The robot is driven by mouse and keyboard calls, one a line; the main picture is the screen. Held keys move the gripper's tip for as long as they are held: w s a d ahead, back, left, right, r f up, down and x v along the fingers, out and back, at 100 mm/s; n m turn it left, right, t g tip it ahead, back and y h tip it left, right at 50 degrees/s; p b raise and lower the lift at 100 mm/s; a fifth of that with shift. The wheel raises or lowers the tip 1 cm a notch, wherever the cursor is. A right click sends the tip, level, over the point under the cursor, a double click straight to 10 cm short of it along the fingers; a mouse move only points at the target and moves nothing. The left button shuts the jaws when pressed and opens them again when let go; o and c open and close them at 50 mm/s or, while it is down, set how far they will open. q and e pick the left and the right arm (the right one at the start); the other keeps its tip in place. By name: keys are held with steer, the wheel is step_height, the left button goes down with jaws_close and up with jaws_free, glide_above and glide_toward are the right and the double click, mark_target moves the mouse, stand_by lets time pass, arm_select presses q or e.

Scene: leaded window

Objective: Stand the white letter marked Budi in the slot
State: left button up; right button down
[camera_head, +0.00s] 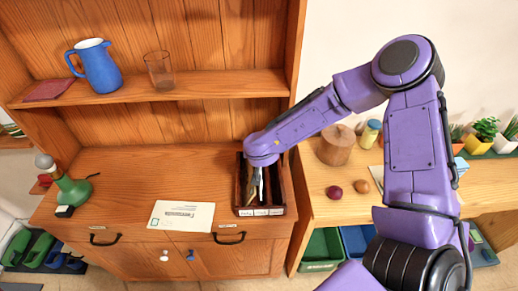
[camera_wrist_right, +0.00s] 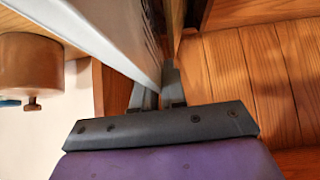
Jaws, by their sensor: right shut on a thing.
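My right gripper (camera_wrist_right: 158,92) is shut on a white letter (camera_wrist_right: 112,32), which stands on edge between the fingers in the right wrist view. Dark print shows on its side, but I cannot read a name. In the head view my right wrist is over a dark wooden rack (camera_head: 240,190) with upright slots and small white labels along its front. A thin pale strip of the letter (camera_head: 258,187) shows there inside the rack's outline. My arm hides the fingers, and I cannot tell which slot the letter is over or whether it touches the bottom.
Another white envelope (camera_head: 182,216) lies flat on the cabinet top, left of the rack. A green bottle-like thing (camera_head: 70,188) stands at the far left. A blue jug (camera_head: 97,66) and a glass (camera_head: 159,70) stand on the shelf. A round wooden pot (camera_head: 336,146) stands right of the rack.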

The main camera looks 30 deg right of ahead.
steer(key=shift+f+b, duration=0.6)
steer(key=shift+f, duration=0.6)
steer(key=c, duration=1.1)
jaws_free()
steer(key=shift+s, duration=0.15)
steer(key=shift+w, duration=0.2)
steer(key=v, duration=1)
steer(key=shift+s+a+r+b, duration=0.15)
steer(key=shift+s+r+b, duration=0.05)
steer(key=shift+b, duration=0.2)
steer(key=shift+f, duration=0.15)
